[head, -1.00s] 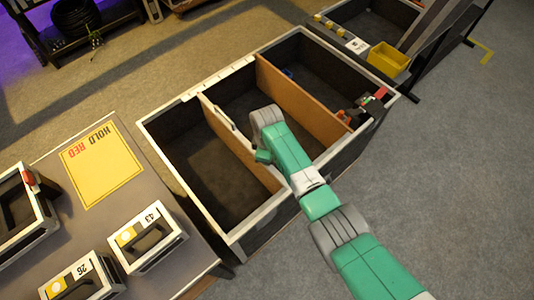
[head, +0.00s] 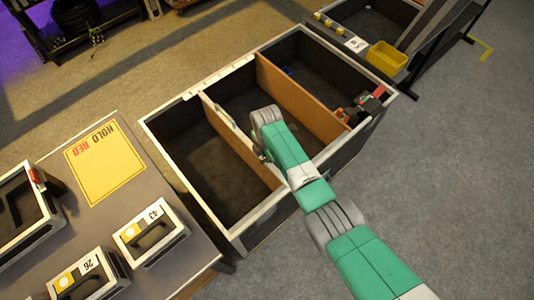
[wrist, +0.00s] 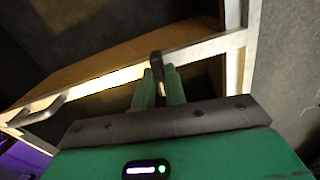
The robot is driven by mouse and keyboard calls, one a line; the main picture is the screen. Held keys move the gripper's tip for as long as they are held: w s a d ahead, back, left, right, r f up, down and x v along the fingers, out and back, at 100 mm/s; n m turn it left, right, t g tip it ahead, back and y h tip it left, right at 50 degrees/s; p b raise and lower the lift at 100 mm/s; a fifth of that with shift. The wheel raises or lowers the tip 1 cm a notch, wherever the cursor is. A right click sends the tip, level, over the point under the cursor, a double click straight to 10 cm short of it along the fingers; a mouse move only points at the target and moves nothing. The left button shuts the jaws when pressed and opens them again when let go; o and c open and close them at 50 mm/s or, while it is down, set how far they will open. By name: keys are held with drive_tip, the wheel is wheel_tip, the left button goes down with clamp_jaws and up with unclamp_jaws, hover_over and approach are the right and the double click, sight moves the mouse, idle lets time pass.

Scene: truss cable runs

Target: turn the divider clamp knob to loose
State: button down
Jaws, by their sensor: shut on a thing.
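The divider clamp knob (wrist: 156,66) is a small dark piece at the light top rail in the wrist view. My gripper (wrist: 158,76) has its two green fingers shut on it. In the head view my wrist is over the middle of the open bin (head: 200,87), beside the left divider (head: 240,145). There my arm hides the fingers and the knob. A brown face and a handle (wrist: 42,110) show along the rail in the wrist view. I cannot read the knob's setting.
A second brown divider (head: 300,92) stands to the right of my wrist. Small red and dark items (head: 366,104) sit at the bin's right end. A table (head: 205,245) with labelled cases (head: 150,233) and a yellow sign (head: 104,163) is at left. A yellow tub (head: 386,57) is at upper right.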

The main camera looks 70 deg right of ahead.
drive_tip(key=shift+n, duration=0.6)
drive_tip(key=c, duration=1.4)
unclamp_jaws()
drive_tip(key=shift+c, duration=0.2)
drive_tip(key=shift+r, duration=0.1)
wheel_tip(320, 180, up, 8)
drive_tip(key=p, duration=0.3)
drive_tip(key=shift+p, duration=0.3)
drive_tip(key=shift+f, duration=0.2)
